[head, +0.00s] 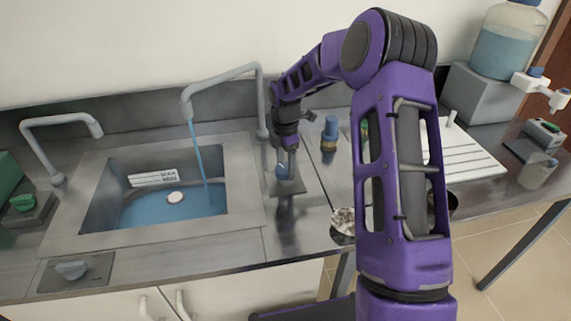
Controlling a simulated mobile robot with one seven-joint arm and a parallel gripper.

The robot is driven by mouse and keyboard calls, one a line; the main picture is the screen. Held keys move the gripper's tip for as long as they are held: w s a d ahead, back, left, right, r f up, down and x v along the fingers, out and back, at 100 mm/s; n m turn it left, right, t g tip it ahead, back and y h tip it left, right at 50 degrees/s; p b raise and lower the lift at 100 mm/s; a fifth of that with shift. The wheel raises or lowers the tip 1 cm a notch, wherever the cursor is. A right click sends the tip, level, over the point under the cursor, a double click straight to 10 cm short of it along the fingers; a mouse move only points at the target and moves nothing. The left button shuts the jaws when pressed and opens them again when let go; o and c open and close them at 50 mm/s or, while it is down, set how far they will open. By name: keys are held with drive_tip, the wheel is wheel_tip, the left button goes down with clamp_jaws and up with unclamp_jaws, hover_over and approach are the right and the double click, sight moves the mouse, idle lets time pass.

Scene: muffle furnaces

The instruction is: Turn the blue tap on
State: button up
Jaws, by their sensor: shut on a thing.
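The blue tap (283,173) is a small blue knob on a metal plate (289,187) just right of the sink. My gripper (286,152) points down at it and is shut on it; the fingertips are small here and partly hide the knob. A tall grey spout (230,73) rises behind the sink, and a blue stream of water (199,155) runs from its end into the sink. The sink (233,195) holds blue water. A small white plug-like disc (175,197) shows in it.
A second grey spout (62,120) stands left of the sink, without flow. A grey knob (71,269) sits at front left. A blue-capped bottle (329,134) stands right of my gripper. A dish of pale material (343,222) and a white rack (460,155) lie farther right.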

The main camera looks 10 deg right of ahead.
sight(285, 168)
drive_tip(key=shift+n, duration=0.7)
drive_tip(key=o, duration=1.4)
drive_tip(key=shift+c, duration=0.2)
drive_tip(key=shift+r, duration=0.1)
wheel_tip(285, 168, up, 17)
drive_tip(key=shift+r, duration=0.15)
